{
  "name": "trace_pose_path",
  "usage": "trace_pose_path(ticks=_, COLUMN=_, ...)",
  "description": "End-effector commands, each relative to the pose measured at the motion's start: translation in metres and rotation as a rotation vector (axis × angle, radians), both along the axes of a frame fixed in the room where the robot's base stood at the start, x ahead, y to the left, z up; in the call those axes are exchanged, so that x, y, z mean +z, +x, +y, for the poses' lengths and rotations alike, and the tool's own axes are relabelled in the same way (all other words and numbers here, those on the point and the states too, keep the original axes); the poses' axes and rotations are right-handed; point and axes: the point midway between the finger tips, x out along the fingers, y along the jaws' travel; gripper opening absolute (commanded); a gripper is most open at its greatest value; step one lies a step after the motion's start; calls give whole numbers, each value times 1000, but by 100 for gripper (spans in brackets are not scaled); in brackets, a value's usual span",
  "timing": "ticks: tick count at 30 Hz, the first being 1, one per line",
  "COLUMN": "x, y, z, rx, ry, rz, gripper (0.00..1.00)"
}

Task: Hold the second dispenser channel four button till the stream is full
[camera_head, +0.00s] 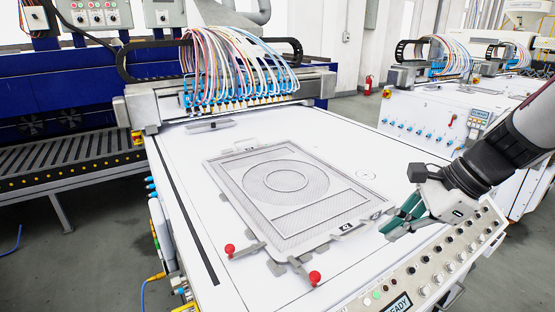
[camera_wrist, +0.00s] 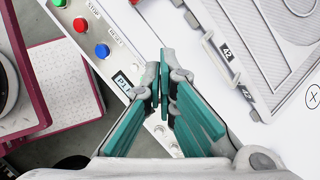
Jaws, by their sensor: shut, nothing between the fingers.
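My gripper (camera_head: 396,226) is shut and empty, with teal fingers, over the front right edge of the near white machine. In the wrist view its fingertips (camera_wrist: 163,78) meet beside a small dark display. The near control panel (camera_head: 440,262) carries two rows of small knobs or buttons and a READY display (camera_head: 398,304). Part of this panel is behind my arm. I cannot read which button is channel four or tell which machine is the second dispenser. The nozzle row (camera_head: 240,101) with coloured tubes is at the back; I can make out no stream.
A grey framed plate (camera_head: 232,192) lies on the white table, with red-knobbed clamps (camera_head: 240,250) in front. Red (camera_wrist: 80,25), blue (camera_wrist: 102,51) and green (camera_wrist: 60,3) buttons show in the wrist view. Another tubed machine (camera_head: 425,115) stands at the back right.

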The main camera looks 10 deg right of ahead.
Motion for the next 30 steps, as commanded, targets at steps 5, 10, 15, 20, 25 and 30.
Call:
trace_pose_path(ticks=5, x=-40, y=36, z=-70, rx=-465, ry=316, rz=56, gripper=0)
trace_pose_path(ticks=10, x=-69, y=51, z=-152, rx=-882, ry=658, rz=71, gripper=0)
trace_pose_path(ticks=15, x=-92, y=42, z=-243, rx=-1238, ry=1033, rz=48, gripper=0)
trace_pose_path(ticks=20, x=-105, y=19, z=-308, rx=-1440, ry=1318, rz=7, gripper=0)
trace_pose_path(ticks=25, x=-110, y=1, z=-340, rx=-1527, ry=1471, rz=-21, gripper=0)
trace_pose_path(ticks=30, x=-110, y=-2, z=-346, rx=-1542, ry=1501, rz=-26, gripper=0)
